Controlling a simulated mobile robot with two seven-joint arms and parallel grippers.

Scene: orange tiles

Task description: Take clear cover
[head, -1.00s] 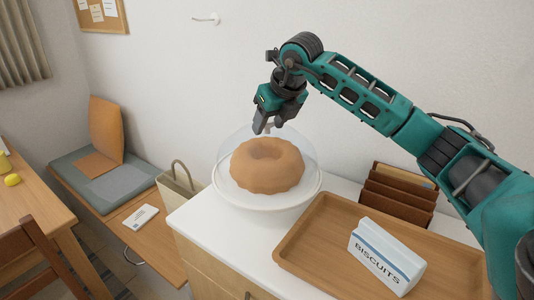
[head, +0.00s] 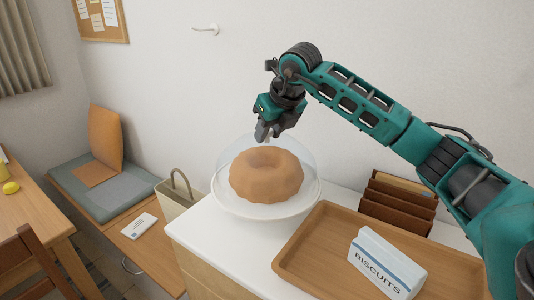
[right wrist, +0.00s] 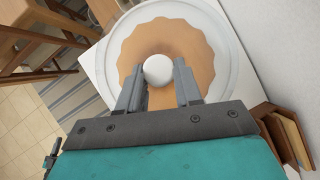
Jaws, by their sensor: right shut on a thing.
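The clear cover (head: 233,154) is a transparent dome over a brown ring cake (head: 266,178). It appears to rest on the white cake stand (head: 262,213) on the white counter. My right gripper (head: 264,136) is above the dome, shut on the cover's knob. In the right wrist view the round white knob (right wrist: 158,69) lies between the two fingers, with the cake and the pale round rim below. My left gripper is not in view.
A wooden tray (head: 315,234) with a biscuits box (head: 385,265) is right of the stand. A brown letter rack (head: 396,205) stands behind it by the wall. A bag (head: 178,195) and a bench (head: 130,246) are on the left.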

